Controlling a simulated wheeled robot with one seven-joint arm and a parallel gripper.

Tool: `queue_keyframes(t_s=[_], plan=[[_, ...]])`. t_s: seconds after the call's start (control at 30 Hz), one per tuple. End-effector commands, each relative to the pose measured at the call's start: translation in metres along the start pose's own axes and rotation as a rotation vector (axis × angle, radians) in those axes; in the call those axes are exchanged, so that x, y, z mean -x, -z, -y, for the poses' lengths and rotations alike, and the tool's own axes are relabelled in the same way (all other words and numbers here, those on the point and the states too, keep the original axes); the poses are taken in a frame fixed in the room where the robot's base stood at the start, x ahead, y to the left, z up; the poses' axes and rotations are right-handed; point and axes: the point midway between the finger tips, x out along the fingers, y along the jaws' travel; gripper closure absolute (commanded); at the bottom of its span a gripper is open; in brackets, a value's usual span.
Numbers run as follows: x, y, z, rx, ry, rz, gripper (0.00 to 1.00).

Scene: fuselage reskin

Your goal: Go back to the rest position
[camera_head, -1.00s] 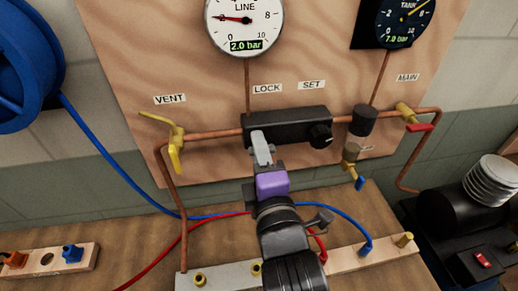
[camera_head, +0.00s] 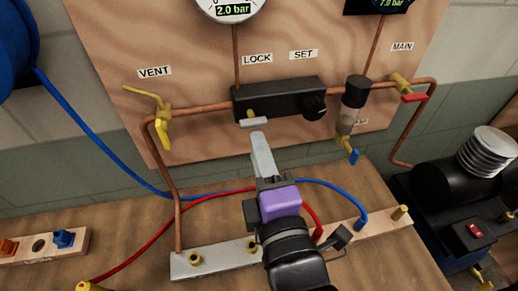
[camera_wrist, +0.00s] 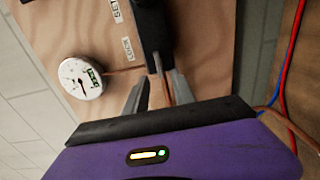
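My gripper (camera_head: 262,150), with a purple body, is in the lower middle of the head view, below the black regulator box (camera_head: 280,102). In the wrist view the two grey fingers of my gripper (camera_wrist: 158,86) stand apart with nothing held between them. The small grey lock lever (camera_head: 254,122), with a brass part above it, sits under the left of the box, just beyond my fingertips. The line gauge (camera_head: 232,8) reads 2.0 bar.
The yellow vent valve (camera_head: 164,120) is to the left and the red-handled main valve (camera_head: 412,97) to the right. Blue and red hoses (camera_head: 325,186) cross the bench behind the metal port strip (camera_head: 215,262). A black compressor (camera_head: 450,190) stands at right.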

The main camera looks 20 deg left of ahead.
Motion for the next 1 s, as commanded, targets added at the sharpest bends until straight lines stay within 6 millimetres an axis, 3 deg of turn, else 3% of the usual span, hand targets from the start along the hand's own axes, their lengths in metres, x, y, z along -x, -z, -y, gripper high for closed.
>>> queue_keyframes(t_s=[0.37,0.57,0.77,1.0], plan=[[0.000,0.000,-0.003,-0.057,-0.013,-0.001,0.69],[0.004,-0.002,-0.034,-0.317,-0.134,-0.023,0.69],[0.035,-0.025,-0.024,-0.660,-0.216,-0.021,0.69],[0.096,-0.068,0.020,-1.048,-0.279,0.045,0.69]])
